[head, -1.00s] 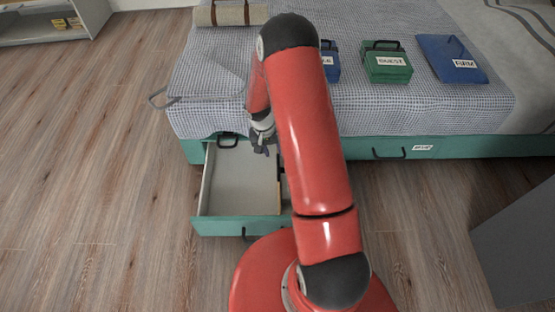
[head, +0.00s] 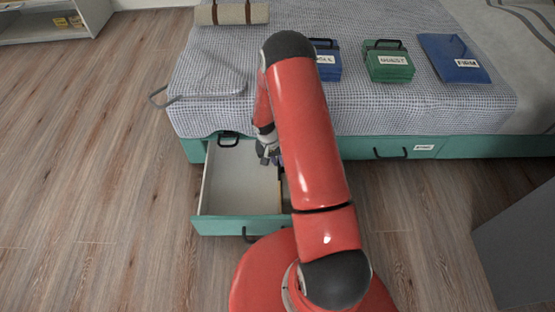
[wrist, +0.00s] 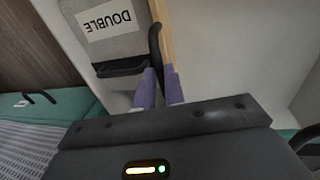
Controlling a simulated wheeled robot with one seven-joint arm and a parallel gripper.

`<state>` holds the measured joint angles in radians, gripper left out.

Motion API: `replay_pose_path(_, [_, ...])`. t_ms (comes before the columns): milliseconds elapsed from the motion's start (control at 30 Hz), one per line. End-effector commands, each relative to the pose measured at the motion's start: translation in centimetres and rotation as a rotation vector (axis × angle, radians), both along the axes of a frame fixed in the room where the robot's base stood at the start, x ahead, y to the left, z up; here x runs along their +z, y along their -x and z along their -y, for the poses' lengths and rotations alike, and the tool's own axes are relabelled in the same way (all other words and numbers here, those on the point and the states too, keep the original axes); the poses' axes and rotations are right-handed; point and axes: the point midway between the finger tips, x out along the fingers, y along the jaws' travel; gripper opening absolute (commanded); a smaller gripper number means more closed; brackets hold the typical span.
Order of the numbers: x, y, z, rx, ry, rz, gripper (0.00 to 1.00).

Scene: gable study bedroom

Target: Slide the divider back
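The open teal-fronted drawer (head: 245,224) juts from under the bed. Its wood-edged divider (head: 281,196) runs front to back, partly hidden by my arm; its pale wooden edge shows in the wrist view (wrist: 167,30). A curved black piece, like a handle, stands along that edge. My gripper (head: 268,160) is down at the drawer, toward its bed end. In the wrist view its two purple fingers (wrist: 160,72) are a small gap apart, around the lower end of the black piece. I cannot tell whether they press on it.
Beside the divider in the wrist view lies a grey case labelled DOUBLE (wrist: 112,45). The drawer's other compartment (head: 240,180) looks empty. Blue (head: 327,72), green (head: 390,76) and another blue labelled case (head: 452,72) lie on the bed. Wooden floor (head: 90,180) at left is clear.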

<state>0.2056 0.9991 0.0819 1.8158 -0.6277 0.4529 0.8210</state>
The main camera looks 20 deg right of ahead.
Motion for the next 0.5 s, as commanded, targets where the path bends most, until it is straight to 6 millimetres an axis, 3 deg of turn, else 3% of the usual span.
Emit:
replay_pose_path(367, [0.0,0.0,-0.1,0.0,0.0,0.0,0.0])
replay_pose_path(500, [-0.1,-0.5,-1.1,0.001,-0.001,0.002,0.0])
